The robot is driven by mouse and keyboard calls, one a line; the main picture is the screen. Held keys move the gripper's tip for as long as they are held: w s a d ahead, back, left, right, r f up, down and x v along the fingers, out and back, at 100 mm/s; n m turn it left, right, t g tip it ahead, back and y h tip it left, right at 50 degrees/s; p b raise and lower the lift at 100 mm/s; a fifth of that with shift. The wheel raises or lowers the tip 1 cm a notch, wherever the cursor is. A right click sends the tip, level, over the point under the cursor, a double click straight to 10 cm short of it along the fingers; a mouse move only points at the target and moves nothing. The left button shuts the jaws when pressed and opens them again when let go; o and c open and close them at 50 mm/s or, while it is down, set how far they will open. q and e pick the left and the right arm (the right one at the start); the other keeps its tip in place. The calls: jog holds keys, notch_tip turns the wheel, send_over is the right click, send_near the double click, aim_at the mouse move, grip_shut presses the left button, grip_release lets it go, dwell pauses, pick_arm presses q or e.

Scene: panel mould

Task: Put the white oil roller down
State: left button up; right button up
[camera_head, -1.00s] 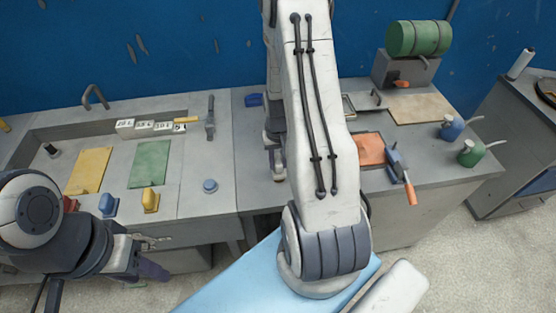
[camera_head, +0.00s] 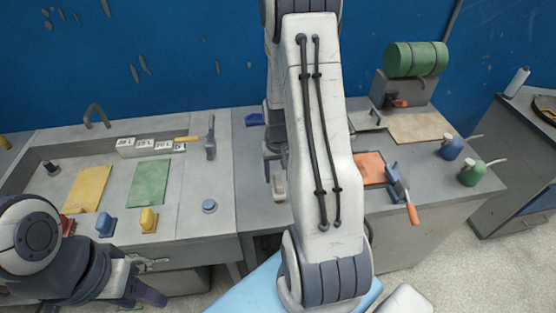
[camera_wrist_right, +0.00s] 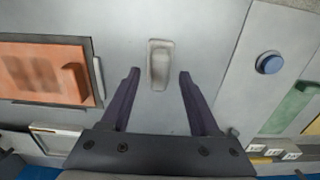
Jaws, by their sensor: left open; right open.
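The white oil roller (camera_wrist_right: 160,66) is a small pale block lying on the grey bench top. In the right wrist view it lies between and just beyond my right gripper's (camera_wrist_right: 159,76) two dark fingertips, with a gap on each side. The fingers are open and hold nothing. In the head view the pale roller (camera_head: 279,187) shows just left of my big white arm link, near the bench's front edge. My left gripper (camera_head: 146,294) is low at the left, in front of the bench, and looks empty; its fingers are partly cut off by the arm.
An orange tray (camera_head: 369,168) lies right of the arm, with an orange-handled clamp (camera_head: 405,193) beside it. A blue button (camera_head: 209,206) and a green sheet (camera_head: 149,182) lie to the left. Blue and green cans (camera_head: 471,173) stand at the right. Bare bench surrounds the roller.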

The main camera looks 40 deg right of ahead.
notch_tip(320, 180, up, 9)
jog(key=shift+f+b, duration=0.15)
jog(key=shift+b, duration=0.25)
jog(key=s+a+r+n, duration=0.1)
jog(key=a+r+n, duration=0.15)
jog(key=a, duration=0.65)
jog(key=a+r+n, duration=0.2)
jog(key=a+n, duration=0.1)
jog(key=a, duration=0.6)
jog(key=s+a+r+n+y, duration=0.1)
jog(key=s+a+r+n, duration=0.2)
jog(key=s+a+n, duration=0.5)
jog(key=s+a, duration=0.5)
jog(key=s, duration=0.2)
jog(key=shift+r, duration=0.2)
